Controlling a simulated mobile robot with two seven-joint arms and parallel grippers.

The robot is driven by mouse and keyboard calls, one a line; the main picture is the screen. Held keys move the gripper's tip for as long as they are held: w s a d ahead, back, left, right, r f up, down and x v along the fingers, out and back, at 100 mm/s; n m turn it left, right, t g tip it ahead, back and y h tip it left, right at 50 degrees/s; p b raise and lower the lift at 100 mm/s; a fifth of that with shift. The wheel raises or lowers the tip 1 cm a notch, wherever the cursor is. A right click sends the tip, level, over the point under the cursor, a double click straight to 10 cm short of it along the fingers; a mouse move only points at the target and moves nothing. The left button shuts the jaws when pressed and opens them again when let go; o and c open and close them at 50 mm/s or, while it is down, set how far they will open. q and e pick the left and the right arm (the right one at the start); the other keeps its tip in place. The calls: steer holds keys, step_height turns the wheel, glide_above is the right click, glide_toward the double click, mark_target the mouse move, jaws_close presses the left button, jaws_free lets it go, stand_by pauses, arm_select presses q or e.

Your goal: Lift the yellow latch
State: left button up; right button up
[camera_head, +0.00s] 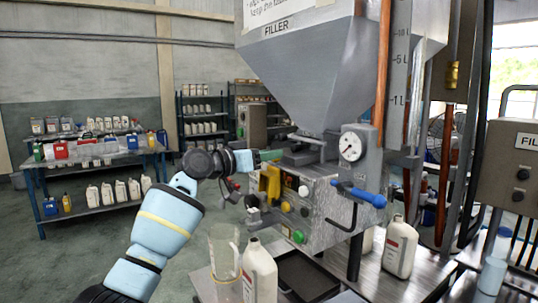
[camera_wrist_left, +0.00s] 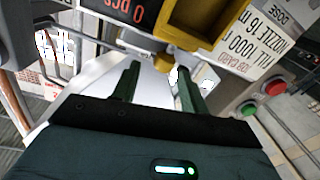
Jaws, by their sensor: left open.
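The yellow latch (camera_head: 273,182) is on the front of the filler machine, below the grey hopper. In the left wrist view the yellow part (camera_wrist_left: 182,36) is a hollow frame at the top, just beyond the fingertips and partly cut off. My left gripper (camera_head: 270,156) comes in from the left, just above the latch in the head view. In the left wrist view its two dark green fingers (camera_wrist_left: 158,68) are apart with nothing held between them. The right fingertip is near the yellow part's lower edge; I cannot tell whether they touch. My right gripper is not seen.
A pressure gauge (camera_head: 351,147) and a blue handle (camera_head: 358,193) are right of the latch. A white bottle (camera_head: 259,273) and a clear beaker (camera_head: 224,262) stand below. Red and green buttons (camera_wrist_left: 275,86) are at the right in the wrist view.

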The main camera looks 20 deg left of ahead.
arm_select(q)
steer(key=v, duration=0.6)
steer(key=shift+s+a, duration=0.2)
steer(key=shift+s, duration=0.1)
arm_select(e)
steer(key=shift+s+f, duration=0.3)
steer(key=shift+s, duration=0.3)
arm_select(q)
steer(key=shift+r, duration=0.1)
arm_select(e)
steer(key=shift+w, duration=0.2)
